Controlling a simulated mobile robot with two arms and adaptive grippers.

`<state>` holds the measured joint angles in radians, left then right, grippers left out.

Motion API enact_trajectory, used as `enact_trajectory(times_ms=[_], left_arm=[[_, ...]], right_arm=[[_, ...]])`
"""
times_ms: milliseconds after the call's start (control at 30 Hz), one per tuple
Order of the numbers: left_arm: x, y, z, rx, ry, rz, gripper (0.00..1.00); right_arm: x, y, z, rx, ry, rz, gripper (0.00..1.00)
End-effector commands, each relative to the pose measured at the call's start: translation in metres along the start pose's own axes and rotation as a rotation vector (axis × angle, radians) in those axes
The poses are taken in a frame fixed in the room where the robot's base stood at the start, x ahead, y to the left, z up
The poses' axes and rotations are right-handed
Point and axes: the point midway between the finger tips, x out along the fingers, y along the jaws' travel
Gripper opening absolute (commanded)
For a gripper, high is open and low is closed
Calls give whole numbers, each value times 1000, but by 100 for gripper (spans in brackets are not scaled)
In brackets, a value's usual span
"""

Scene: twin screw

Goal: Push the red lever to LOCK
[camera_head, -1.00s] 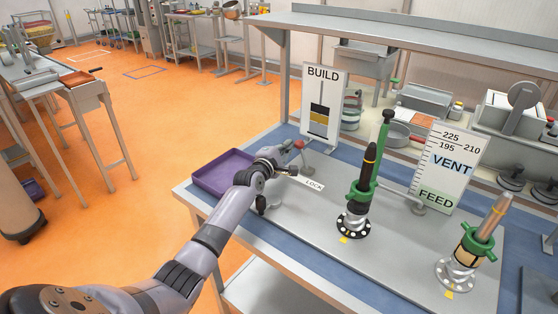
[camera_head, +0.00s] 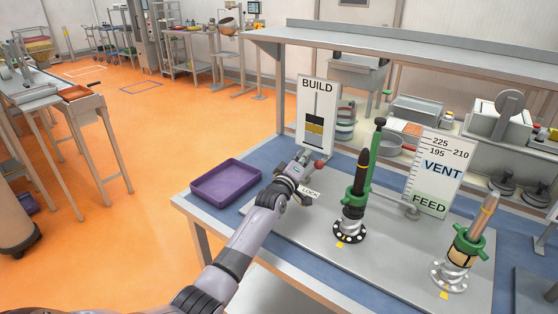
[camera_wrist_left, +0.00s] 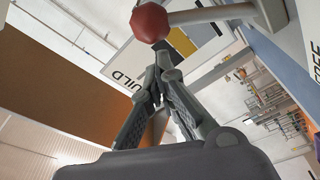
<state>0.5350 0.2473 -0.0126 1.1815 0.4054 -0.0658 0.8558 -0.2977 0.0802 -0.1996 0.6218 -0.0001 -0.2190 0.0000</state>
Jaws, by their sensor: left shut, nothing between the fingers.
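The red lever's ball knob (camera_head: 319,164) shows just right of my left gripper (camera_head: 303,158) in the head view. The gripper's fingers are shut and empty. In the wrist view the red knob (camera_wrist_left: 149,22) is just beyond the tips of the left gripper (camera_wrist_left: 158,62), and its pale lever arm runs right to a post. I cannot tell whether the fingers touch the knob. The LOCK label (camera_head: 313,192) lies on the plate, partly hidden by my wrist. The lever's base is mostly hidden in the head view. My right gripper is not in view.
The BUILD sign (camera_head: 317,112) stands behind the lever. A purple tray (camera_head: 226,181) sits to the left. A black-and-green column (camera_head: 355,200) stands close on the right, another column (camera_head: 465,250) farther right. The VENT/FEED sign (camera_head: 440,172) stands behind them.

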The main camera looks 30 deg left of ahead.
Motion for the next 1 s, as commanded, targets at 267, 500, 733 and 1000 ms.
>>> enact_trajectory(times_ms=[267,500,733,1000], left_arm=[[-2,4,12,109,0,20,0],[-2,5,14,140,0,25,0],[-2,5,14,142,-1,25,0],[-3,5,15,141,-1,24,0]], right_arm=[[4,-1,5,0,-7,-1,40],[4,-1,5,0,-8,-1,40],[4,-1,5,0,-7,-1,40],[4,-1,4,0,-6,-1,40]])
